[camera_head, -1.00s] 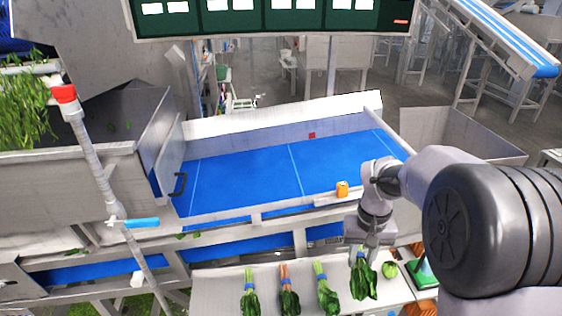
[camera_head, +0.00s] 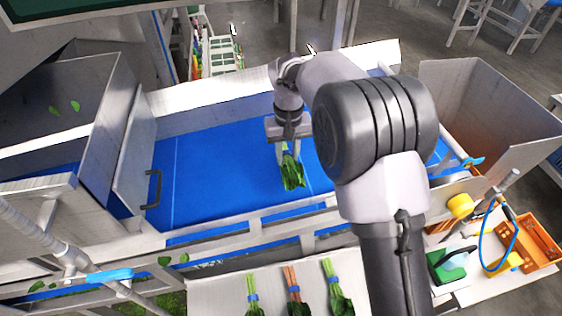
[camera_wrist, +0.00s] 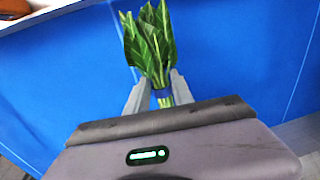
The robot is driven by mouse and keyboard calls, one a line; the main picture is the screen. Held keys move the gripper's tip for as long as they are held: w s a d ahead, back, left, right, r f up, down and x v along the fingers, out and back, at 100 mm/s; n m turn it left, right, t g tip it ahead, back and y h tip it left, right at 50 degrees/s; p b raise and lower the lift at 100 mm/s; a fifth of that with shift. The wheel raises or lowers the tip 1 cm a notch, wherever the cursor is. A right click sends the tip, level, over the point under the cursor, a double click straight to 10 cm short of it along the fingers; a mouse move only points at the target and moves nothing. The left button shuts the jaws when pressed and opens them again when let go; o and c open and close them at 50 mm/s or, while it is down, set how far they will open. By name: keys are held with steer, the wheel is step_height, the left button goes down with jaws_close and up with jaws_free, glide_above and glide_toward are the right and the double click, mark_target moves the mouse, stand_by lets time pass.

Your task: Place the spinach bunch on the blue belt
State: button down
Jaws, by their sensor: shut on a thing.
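My gripper (camera_head: 284,152) is shut on the spinach bunch (camera_head: 292,174), a cluster of dark green leaves hanging leaf-end down over the blue belt (camera_head: 215,178). The blue belt (camera_wrist: 230,50) fills the background there. I cannot tell whether the leaf tips touch the belt.
Several banded bunches, one with orange-red stems (camera_head: 293,285), lie on a pale tray (camera_head: 220,292) at the front. A metal rail (camera_head: 240,228) borders the belt's front. A side panel with a black handle (camera_head: 153,188) stands left. A green-and-white tool (camera_head: 450,262) and orange tray (camera_head: 537,240) are right.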

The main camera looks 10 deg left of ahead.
mark_target(287, 164)
steer(key=shift+f, duration=2.05)
steer(key=c, duration=1.1)
jaws_free()
steer(key=shift+w, duration=0.1)
steer(key=shift+r, duration=0.1)
step_height(287, 164, up, 12)
steer(key=shift+r, duration=0.1)
